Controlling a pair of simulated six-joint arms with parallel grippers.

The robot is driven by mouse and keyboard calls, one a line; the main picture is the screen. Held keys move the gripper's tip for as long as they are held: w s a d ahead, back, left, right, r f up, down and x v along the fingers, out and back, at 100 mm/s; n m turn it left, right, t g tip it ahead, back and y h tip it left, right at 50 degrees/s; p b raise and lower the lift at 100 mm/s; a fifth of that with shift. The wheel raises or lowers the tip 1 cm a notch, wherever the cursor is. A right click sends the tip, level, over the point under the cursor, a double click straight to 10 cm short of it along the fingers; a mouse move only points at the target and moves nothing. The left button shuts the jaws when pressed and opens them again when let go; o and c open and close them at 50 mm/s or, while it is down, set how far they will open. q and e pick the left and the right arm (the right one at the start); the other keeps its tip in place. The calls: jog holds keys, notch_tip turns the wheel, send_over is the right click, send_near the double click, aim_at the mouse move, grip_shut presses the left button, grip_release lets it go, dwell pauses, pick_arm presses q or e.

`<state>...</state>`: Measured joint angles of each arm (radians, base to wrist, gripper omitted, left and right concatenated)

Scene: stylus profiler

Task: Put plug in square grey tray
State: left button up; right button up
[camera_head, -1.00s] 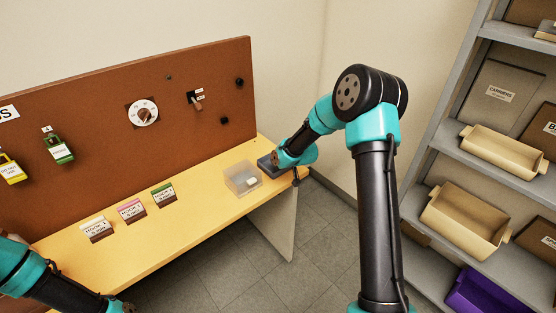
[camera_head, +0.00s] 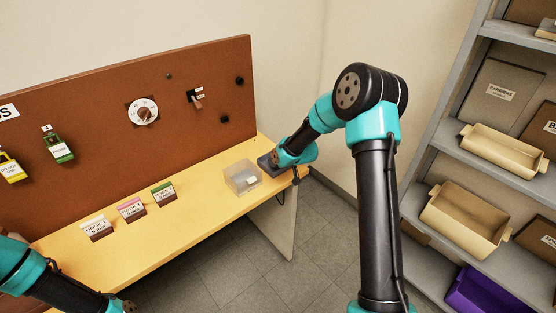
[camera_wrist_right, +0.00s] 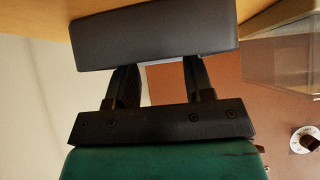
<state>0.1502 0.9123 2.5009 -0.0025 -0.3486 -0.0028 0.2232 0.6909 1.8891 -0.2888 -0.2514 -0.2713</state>
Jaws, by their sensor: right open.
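A dark grey tray (camera_head: 267,166) sits at the right end of the bench, partly hidden by my right wrist. In the right wrist view, its plain side (camera_wrist_right: 155,35) spans the area in front of my right gripper (camera_wrist_right: 160,80). The two fingers stand apart with a gap between them. Their tips end at or behind the tray's edge, so I cannot tell whether they touch it. I cannot make out a plug; nothing shows between the visible parts of the fingers.
A translucent box (camera_head: 238,183) with a small white item (camera_head: 252,181) stands left of the dark tray. Several labelled card holders (camera_head: 131,209) line the bench (camera_head: 190,226). A brown panel (camera_head: 90,105) stands behind, and shelves (camera_head: 480,210) with bins stand at right.

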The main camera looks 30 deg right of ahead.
jog(key=s+r, duration=0.4)
jog(key=r, duration=0.3)
jog(key=shift+s+d, duration=0.15)
jog(key=shift+d, duration=0.3)
jog(key=shift+s+r, duration=0.1)
jog(key=shift+r, duration=0.05)
dwell(0.4)
jog(key=v, duration=1.7)
dwell(0.7)
jog(key=s+a+f+m+g+y, duration=0.1)
jog(key=s+a+f+g, duration=0.3)
jog(key=f, duration=0.6)
jog(key=s+a+f+m, duration=0.1)
jog(key=s+a+f, duration=0.1)
jog(key=a+f, duration=0.6)
jog(key=s+a+f+m+g+y, duration=0.1)
jog(key=s+a+f+g, duration=0.15)
jog(key=f, duration=0.95)
jog(key=s+a+f+m+g, duration=0.1)
jog(key=s+a+f+g, duration=0.1)
jog(key=s+a+f, duration=0.3)
jog(key=s+f, duration=0.1)
jog(key=s, duration=0.3)
jog(key=shift+f, duration=0.35)
